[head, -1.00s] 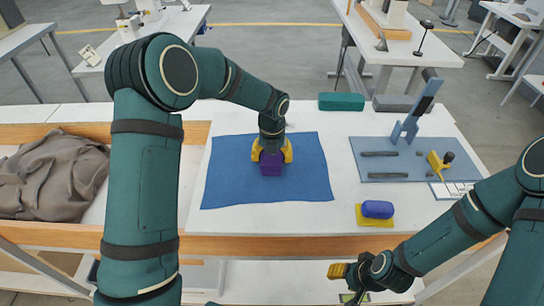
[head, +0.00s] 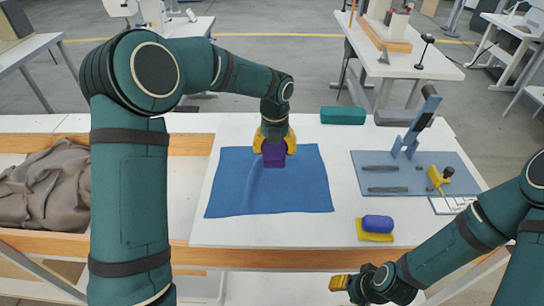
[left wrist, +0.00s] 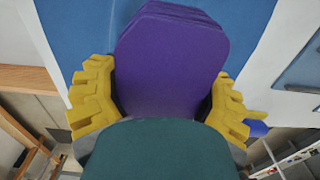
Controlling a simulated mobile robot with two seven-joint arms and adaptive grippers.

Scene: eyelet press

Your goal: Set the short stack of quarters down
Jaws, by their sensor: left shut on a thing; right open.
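The short stack of quarters (head: 272,156) is a purple block with layered edges, seen over the far part of the blue cloth (head: 240,190). My left gripper (head: 274,146) is shut on it, with yellow fingers on both sides. In the left wrist view the stack (left wrist: 172,60) fills the space between the fingers of the left gripper (left wrist: 160,98), its broad face toward the camera. I cannot tell whether the stack touches the cloth. My right gripper (head: 339,283) is open and empty, low in front of the table's near edge.
A blue-purple roll on a yellow pad (head: 374,237) lies right of the cloth. A blue-grey mat (head: 430,185) carries a press (head: 413,130), dark bars and a yellow tool (head: 437,176). A teal box (head: 342,115) stands at the back. Grey fabric (head: 50,185) lies left.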

